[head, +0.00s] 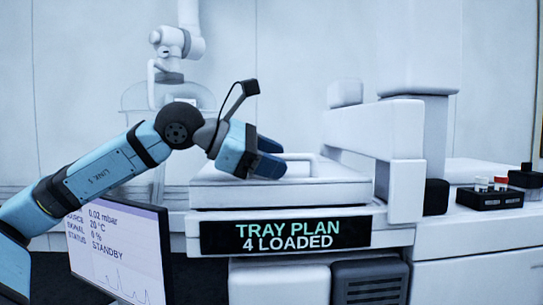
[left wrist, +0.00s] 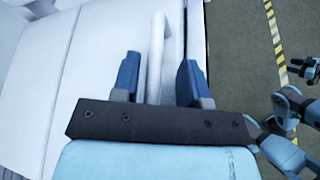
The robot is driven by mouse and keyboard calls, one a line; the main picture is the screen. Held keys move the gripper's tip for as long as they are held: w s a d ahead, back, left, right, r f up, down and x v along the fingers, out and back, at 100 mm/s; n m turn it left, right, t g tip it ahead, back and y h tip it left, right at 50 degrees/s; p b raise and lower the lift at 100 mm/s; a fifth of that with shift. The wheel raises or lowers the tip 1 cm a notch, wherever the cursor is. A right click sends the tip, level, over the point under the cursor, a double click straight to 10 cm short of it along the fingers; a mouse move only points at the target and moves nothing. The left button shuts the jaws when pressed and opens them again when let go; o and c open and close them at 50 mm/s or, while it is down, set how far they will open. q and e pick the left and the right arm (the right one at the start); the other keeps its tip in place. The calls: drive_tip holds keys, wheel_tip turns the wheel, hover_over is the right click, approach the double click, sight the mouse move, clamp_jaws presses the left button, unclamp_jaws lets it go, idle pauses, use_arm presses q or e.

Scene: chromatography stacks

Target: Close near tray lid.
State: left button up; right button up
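The near tray lid (head: 280,194) is a broad white slab with a raised rim, above the "TRAY PLAN 4 LOADED" display (head: 286,236). From here I cannot tell whether it is fully shut. My left gripper (head: 272,157) is over the lid's top, its blue fingers pointing right. In the left wrist view the gripper (left wrist: 160,65) is open. A white bar handle (left wrist: 156,45) runs between its two fingers, with gaps on both sides. My right gripper (left wrist: 304,70) shows small at the right edge of the left wrist view, its finger state unclear.
A white upright housing with an arm (head: 375,130) stands right of the lid. A monitor (head: 120,250) reading STANDBY is in front at the left. A dark block with small vials (head: 490,196) stands at the far right. Open floor with yellow-black tape (left wrist: 274,35) lies beyond the bench.

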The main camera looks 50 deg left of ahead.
use_arm(q)
drive_tip(key=shift+r, duration=0.15)
use_arm(e)
drive_tip(key=shift+f, duration=0.1)
use_arm(q)
drive_tip(key=shift+s+a+b, duration=0.3)
drive_tip(key=shift+s+b, duration=0.05)
drive_tip(key=shift+b, duration=0.4)
drive_tip(key=b+v, duration=0.7)
drive_tip(key=v, duration=0.6)
use_arm(e)
drive_tip(key=w+a+r+t+y, duration=0.2)
drive_tip(key=a, duration=0.1)
drive_tip(key=shift+r+t, duration=0.25)
drive_tip(key=shift+t, duration=0.15)
drive_tip(key=shift+d, duration=0.1)
